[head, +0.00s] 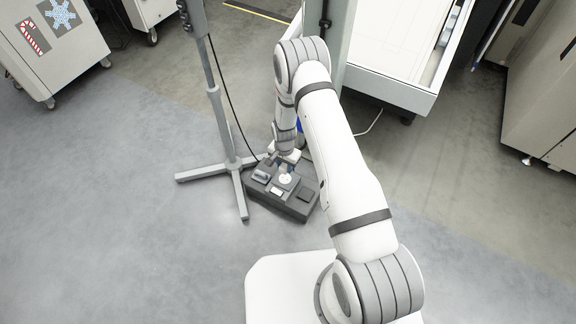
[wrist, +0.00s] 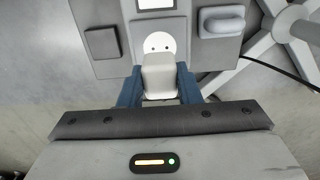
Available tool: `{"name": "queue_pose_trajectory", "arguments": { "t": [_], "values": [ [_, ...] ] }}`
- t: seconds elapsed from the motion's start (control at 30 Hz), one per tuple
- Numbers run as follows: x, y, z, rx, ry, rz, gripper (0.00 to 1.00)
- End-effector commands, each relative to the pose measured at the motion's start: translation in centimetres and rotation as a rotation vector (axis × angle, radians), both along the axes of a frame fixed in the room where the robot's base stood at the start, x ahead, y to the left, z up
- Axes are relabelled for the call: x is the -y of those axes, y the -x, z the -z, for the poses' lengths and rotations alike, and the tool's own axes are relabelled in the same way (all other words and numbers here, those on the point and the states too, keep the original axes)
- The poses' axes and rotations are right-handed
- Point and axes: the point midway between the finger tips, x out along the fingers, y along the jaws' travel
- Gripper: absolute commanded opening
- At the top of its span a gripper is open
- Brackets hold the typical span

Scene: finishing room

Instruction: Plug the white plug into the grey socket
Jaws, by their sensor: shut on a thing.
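The white plug (wrist: 158,80) is between the two blue fingertips of my gripper (wrist: 158,88), which is shut on it. Just beyond the plug, in the wrist view, is a socket (wrist: 159,44) with a round white face and two dark holes, set in a grey plate. The plug's far end overlaps the lower part of this face, and its pins are hidden. I cannot tell whether plug and socket touch. In the head view my gripper (head: 288,158) is above the dark grey box (head: 303,207), close to the round white face (head: 285,178).
The box also carries a dark square pad (wrist: 101,43) and a pale grey raised block (wrist: 222,21). A grey stand (head: 226,140) with a black cable (head: 233,112) is close on the left. Floor at left is clear.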

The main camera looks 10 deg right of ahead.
Motion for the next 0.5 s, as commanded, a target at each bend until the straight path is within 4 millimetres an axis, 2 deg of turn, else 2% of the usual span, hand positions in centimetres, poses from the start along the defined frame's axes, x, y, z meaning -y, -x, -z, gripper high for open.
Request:
{"name": "queue_pose_trajectory", "arguments": {
  "t": [0.17, 0.5],
  "values": [
    [0.0, 0.0, 0.2, 0.0, 0.0, 0.0, 0.0],
    [0.0, 0.0, 2.5, 0.0, 0.0, 0.0, 0.0]
  ]
}}
